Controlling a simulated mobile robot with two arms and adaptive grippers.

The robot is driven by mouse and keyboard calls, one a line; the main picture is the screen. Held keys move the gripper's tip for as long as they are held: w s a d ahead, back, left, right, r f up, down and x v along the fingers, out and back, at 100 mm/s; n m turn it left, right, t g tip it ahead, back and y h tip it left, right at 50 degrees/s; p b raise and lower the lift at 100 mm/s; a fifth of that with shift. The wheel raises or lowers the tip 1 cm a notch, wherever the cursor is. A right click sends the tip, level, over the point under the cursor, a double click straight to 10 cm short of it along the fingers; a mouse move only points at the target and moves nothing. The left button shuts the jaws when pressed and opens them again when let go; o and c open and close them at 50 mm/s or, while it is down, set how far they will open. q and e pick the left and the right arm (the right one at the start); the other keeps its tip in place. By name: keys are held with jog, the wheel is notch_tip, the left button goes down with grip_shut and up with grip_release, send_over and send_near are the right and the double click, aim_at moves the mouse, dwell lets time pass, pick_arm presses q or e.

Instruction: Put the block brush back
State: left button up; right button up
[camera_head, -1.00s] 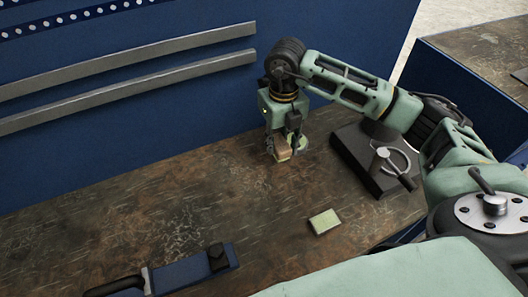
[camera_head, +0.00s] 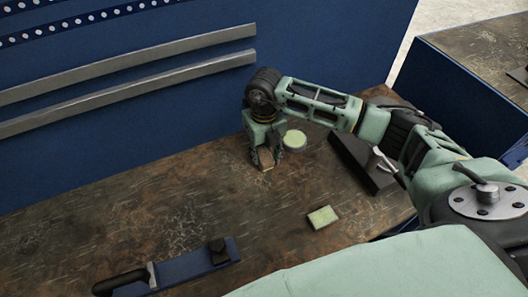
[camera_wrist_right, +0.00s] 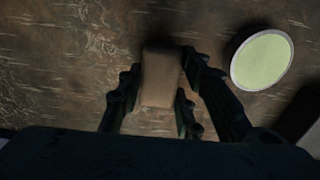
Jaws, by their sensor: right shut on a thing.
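The block brush (camera_head: 266,160) is a small brown block near the back of the workbench, below the blue back panel. My right gripper (camera_head: 263,163) is shut on it, with the fingers on either side. In the right wrist view the brush (camera_wrist_right: 161,78) shows as a plain tan block between the dark fingers (camera_wrist_right: 160,105). The brush is at or just above the bench top; I cannot tell whether it touches. The lower part of the brush is hidden. My left gripper is not in view.
A round pale green disc (camera_head: 295,140) stands right of the gripper and also shows in the right wrist view (camera_wrist_right: 262,59). A green-topped block (camera_head: 322,217) lies nearer the front. A dark device (camera_head: 360,160) stands at right, partly behind my arm. A blue holder (camera_head: 190,267) lies front left. The bench's left is clear.

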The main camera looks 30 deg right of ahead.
aim_at(264, 154)
jog(key=o, duration=1.1)
jog(key=shift+f, duration=0.1)
jog(key=shift+r, duration=0.35)
notch_tip(264, 154, up, 12)
jog(key=b, duration=0.2)
jog(key=shift+f, duration=0.15)
